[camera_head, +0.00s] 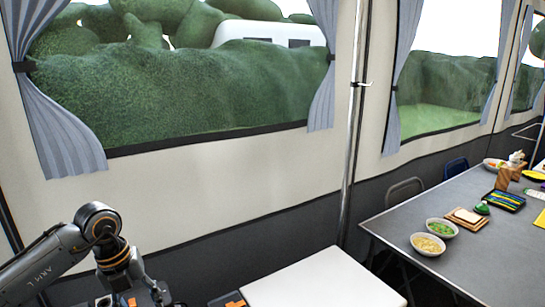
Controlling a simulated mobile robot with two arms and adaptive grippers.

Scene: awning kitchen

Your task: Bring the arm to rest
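My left arm, marked "ARM L", comes in from the lower left corner in the head view. It bends at a grey and black joint and then points down past orange bands. What looks like the dark upper body of my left gripper (138,292) is at the bottom edge. Its fingertips are cut off, so I cannot tell whether it is open or holds anything. No table top shows directly under it. My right arm and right gripper are not in view.
A white table (325,280) stands at bottom centre. A long grey table (470,250) at right bears bowls (427,244), a wooden board (466,218) and a dark tray (505,200). A metal pole (352,130) and the tent wall (220,190) stand behind.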

